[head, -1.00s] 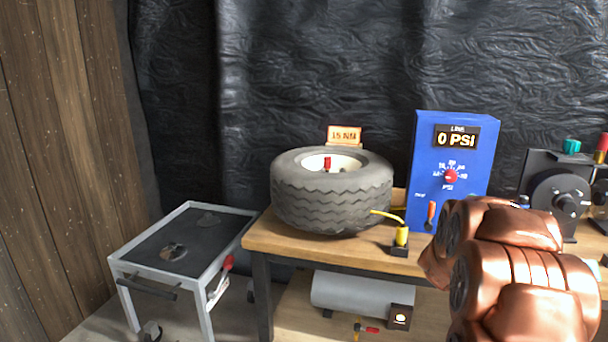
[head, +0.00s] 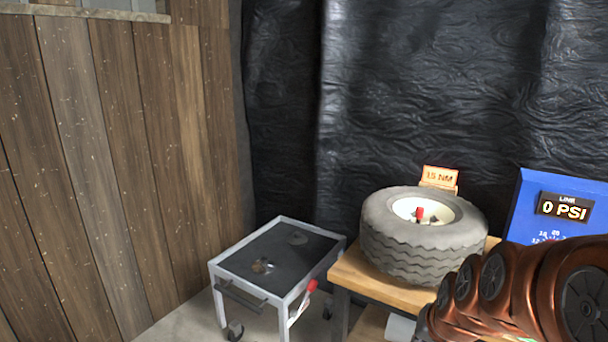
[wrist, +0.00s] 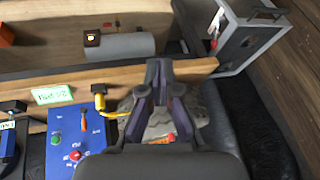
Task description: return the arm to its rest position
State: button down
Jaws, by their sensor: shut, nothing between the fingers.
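My gripper (wrist: 159,68) shows in the wrist view with its two dark fingers together and nothing between them. It is in front of the grey tire (wrist: 188,112), partly hiding it; I cannot tell the gap between them. In the head view my copper arm links fill the lower right corner, in front of the bench and the blue panel. My gripper's fingers do not show there.
The tire (head: 385,245) lies on the wooden bench (head: 352,275), with a 15 NM sign (head: 440,177) behind it. The blue panel (head: 527,205) reads 0 PSI. A grey cart (head: 218,277) stands left of the bench, near a plank wall (head: 130,160). A yellow hose (wrist: 123,114) runs beside my fingers.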

jog(key=s+a+r+n+g+p, duration=0.1)
jog(key=s+r+g+p, duration=0.1)
jog(key=s, duration=0.6)
jog(key=s+a+r+n+g+p, duration=0.2)
jog(key=s, duration=0.6)
jog(key=s+a+r+n+g+p, duration=0.1)
jog(key=s+r+n+g+p, duration=0.1)
jog(key=s, duration=0.6)
jog(key=shift+s+a+r+g, duration=0.25)
jog(key=shift+r+g, duration=0.05)
jog(key=shift+g, duration=0.3)
jog(key=shift+d, duration=0.1)
